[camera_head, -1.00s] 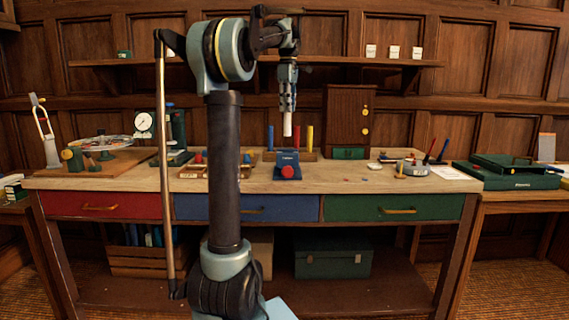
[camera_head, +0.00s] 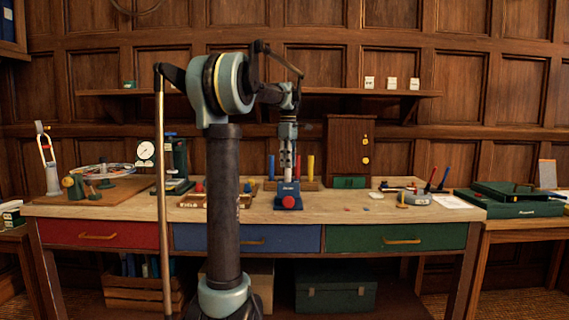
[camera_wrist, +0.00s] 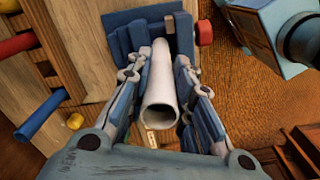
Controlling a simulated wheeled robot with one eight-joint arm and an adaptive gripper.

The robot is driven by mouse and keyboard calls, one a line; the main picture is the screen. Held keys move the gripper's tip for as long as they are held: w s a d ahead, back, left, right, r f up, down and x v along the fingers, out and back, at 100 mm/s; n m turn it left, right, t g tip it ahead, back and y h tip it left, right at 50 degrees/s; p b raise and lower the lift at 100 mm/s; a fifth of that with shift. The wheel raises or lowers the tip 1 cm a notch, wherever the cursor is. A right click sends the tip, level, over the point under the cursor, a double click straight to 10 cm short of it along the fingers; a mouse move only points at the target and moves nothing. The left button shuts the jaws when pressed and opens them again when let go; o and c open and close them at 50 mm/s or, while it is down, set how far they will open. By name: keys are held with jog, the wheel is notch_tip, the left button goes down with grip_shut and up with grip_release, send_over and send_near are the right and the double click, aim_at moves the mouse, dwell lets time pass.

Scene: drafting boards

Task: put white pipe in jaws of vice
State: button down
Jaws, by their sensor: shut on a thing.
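The white pipe (camera_wrist: 161,78) is held lengthwise between the two fingers of my gripper (camera_wrist: 158,72). Its open near end faces the wrist camera and its far end reaches the blue vice (camera_wrist: 120,40). In the head view my gripper (camera_head: 288,165) points straight down, right above the vice (camera_head: 288,197), with the pipe upright. The vice stands on the bench and has a red knob (camera_head: 289,202) at its front. The pipe's lower end is at the level of the vice's top; I cannot tell whether it sits between the jaws.
Red, blue and yellow upright rods (camera_head: 310,167) stand in a wooden rack behind the vice. A brown cabinet (camera_head: 349,150) is to the right behind it. A wooden tray (camera_head: 190,201) lies to the left. The bench top (camera_head: 345,213) right of the vice is mostly clear.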

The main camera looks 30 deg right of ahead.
jog(key=c, duration=1.4)
grip_release()
jog(key=shift+f, duration=0.1)
notch_tip(320, 180, up, 12)
jog(key=shift+r, duration=0.15)
